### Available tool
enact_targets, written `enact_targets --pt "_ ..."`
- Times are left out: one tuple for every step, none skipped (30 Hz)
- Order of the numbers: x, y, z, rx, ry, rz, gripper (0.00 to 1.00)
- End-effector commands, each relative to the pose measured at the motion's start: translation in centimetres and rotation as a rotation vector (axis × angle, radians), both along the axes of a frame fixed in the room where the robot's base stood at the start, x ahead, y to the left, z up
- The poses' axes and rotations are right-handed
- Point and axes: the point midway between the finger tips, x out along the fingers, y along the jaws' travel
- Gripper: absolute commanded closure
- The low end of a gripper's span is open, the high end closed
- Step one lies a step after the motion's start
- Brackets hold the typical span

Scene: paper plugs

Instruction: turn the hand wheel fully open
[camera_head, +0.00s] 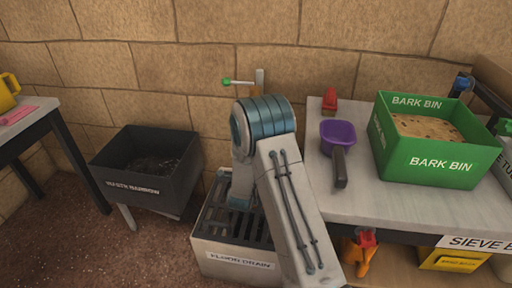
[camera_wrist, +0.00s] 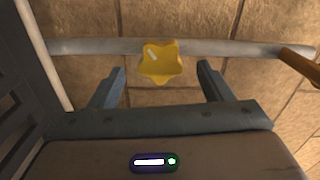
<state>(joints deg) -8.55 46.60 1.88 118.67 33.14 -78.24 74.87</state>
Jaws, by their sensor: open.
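The hand wheel (camera_wrist: 160,62) is a yellow, star-shaped knob on a grey horizontal pipe (camera_wrist: 85,46) in the wrist view. My gripper (camera_wrist: 159,84) is open, with one finger to the left and one to the right of the wheel. The wheel lies ahead of the gap between the fingertips, and I see no contact. How far ahead it is, I cannot tell. In the head view my arm blocks the view of my gripper, and the wheel does not show.
A stone block wall (camera_head: 330,40) stands behind. The floor drain box (camera_head: 235,264) is below my arm. A dark bin (camera_head: 145,185) is at left. The right bench (camera_head: 385,208) holds a green bark bin (camera_head: 440,165), a purple scoop (camera_head: 338,133) and a red item (camera_head: 330,102).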

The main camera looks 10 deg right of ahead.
Motion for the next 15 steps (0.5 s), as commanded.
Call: enact_targets --pt "0.2 -0.1 0.0 0.000 0.000 0.000 0.27" --pt "0.4 -0.2 0.0 0.000 -0.001 0.000 0.27" --pt "0.6 -0.2 0.0 0.000 -0.001 0.000 0.27" --pt "0.7 -0.3 0.0 0.000 -0.001 0.000 0.27" --pt "0.9 -0.4 0.0 0.000 -0.001 0.000 0.27" --pt "1.0 -0.4 0.0 0.000 -0.001 0.001 0.27" --pt "1.2 -0.5 0.0 0.000 -0.001 0.001 0.27" --pt "1.3 -0.5 0.0 0.000 0.000 0.001 0.27" --pt "1.5 -0.6 0.0 0.000 -0.001 0.000 0.27" --pt "1.6 -0.7 0.0 0.000 -0.001 0.000 0.27" --pt "1.8 -0.7 0.0 0.000 -0.001 0.000 0.27" --pt "2.0 -0.8 0.0 -0.001 -0.002 0.000 0.27" --pt "2.1 -0.9 0.1 -0.001 -0.002 -0.001 0.27" --pt "2.2 -1.0 0.0 0.000 -0.001 -0.001 0.27" --pt "2.4 -1.0 0.0 0.000 -0.001 -0.001 0.27"
